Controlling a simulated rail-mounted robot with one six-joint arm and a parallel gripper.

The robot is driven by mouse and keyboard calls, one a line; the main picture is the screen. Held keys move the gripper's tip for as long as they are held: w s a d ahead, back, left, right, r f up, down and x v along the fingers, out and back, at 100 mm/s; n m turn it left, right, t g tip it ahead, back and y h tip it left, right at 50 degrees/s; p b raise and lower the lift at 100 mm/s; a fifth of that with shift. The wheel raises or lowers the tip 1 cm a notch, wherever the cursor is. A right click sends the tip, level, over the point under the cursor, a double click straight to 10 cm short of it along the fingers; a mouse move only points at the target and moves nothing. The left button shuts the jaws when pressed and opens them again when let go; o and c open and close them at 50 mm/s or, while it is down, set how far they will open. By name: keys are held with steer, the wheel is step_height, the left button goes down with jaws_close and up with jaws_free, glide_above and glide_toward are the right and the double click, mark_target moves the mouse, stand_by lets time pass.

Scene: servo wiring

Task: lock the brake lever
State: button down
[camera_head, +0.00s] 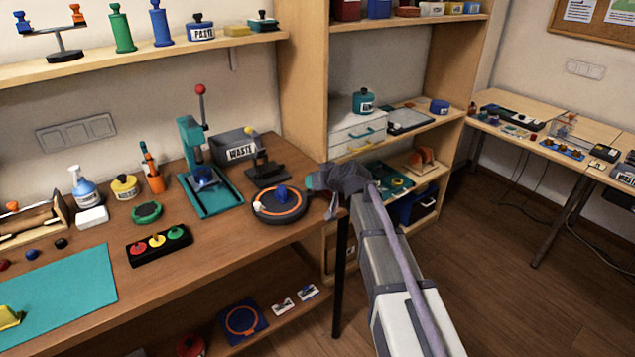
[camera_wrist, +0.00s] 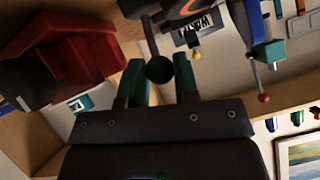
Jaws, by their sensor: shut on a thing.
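The brake lever shows in the wrist view as a dark rod with a dark green ball knob (camera_wrist: 159,69). The rod runs up toward a round, orange-marked turntable (camera_wrist: 187,7). My gripper (camera_wrist: 158,76) is shut on the ball, with one green finger on each side of it. In the head view my gripper (camera_head: 314,182) is just right of the turntable (camera_head: 264,215), at the bench's right end. The turntable is dark with an orange ring and carries a blue part (camera_head: 283,193) and a small pale part (camera_head: 259,206). The lever is mostly hidden there.
Left of the turntable stand a teal press (camera_head: 190,150) with a red-knobbed handle and a grey WASTE box (camera_head: 237,148). A black block with three coloured buttons (camera_head: 158,243) is nearer. A tall shelf (camera_head: 305,80) rises behind my gripper. Open floor lies to the right.

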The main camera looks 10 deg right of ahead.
steer(key=c, duration=0.9)
jaws_free()
steer(key=shift+o, duration=0.2)
steer(key=p+v, duration=0.5)
steer(key=v, duration=0.5)
steer(key=shift+s+r+p, duration=0.25)
steer(key=shift+p, duration=0.1)
steer(key=shift+d, duration=0.1)
steer(key=s+f+m+g+h, duration=0.1)
steer(key=s+f+g+h, duration=0.1)
steer(key=s, duration=0.6)
steer(key=s+d+f+m+g+h, duration=0.1)
steer(key=s+f+g+h, duration=0.1)
steer(key=s, duration=0.6)
steer(key=s+d+f+m+g+h, duration=0.1)
steer(key=s+f+g+h, duration=0.1)
steer(key=s+g, duration=0.3)
steer(key=s+f, duration=0.1)
steer(key=s, duration=0.2)
steer(key=shift+s+f+g+p, duration=0.2)
steer(key=shift+g+p, duration=0.2)
